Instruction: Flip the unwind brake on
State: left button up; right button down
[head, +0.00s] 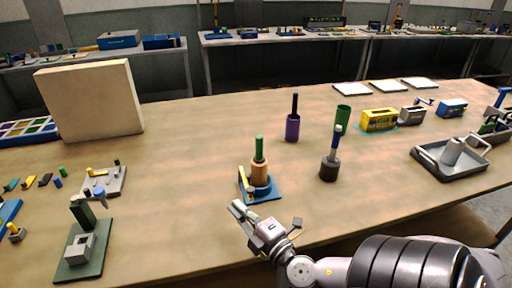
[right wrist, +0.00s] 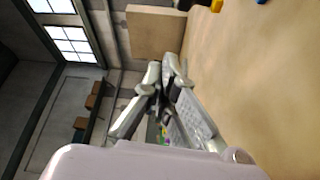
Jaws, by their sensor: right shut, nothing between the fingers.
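A small unit with a blue base (head: 268,193) stands on the table near the middle, with a tan roll (head: 259,172) and a green top post (head: 259,148) upright on it. A yellow lever (head: 243,178) stands on its left side; this may be the unwind brake, but no label is readable. My right gripper (head: 237,209) is shut and empty, just in front and to the left of the blue base, apart from the lever as far as I can tell. The right wrist view shows its fingers (right wrist: 167,75) together with nothing between them. My left gripper is not in view.
A green-based fixture (head: 83,271) and a grey plate with pegs (head: 118,188) lie to the left. A dark cylinder with a blue handle (head: 329,170) and a purple cylinder (head: 292,128) stand to the right and behind. A grey tray (head: 480,179) is far right. The table between is clear.

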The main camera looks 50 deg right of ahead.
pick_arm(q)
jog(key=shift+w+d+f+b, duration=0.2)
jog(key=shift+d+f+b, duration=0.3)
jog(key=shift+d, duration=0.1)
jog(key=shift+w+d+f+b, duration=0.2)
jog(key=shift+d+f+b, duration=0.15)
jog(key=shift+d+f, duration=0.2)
pick_arm(e)
jog(key=s, duration=0.6)
jog(key=shift+s+f, duration=0.2)
jog(key=shift+s, duration=0.1)
jog(key=shift+a, duration=0.1)
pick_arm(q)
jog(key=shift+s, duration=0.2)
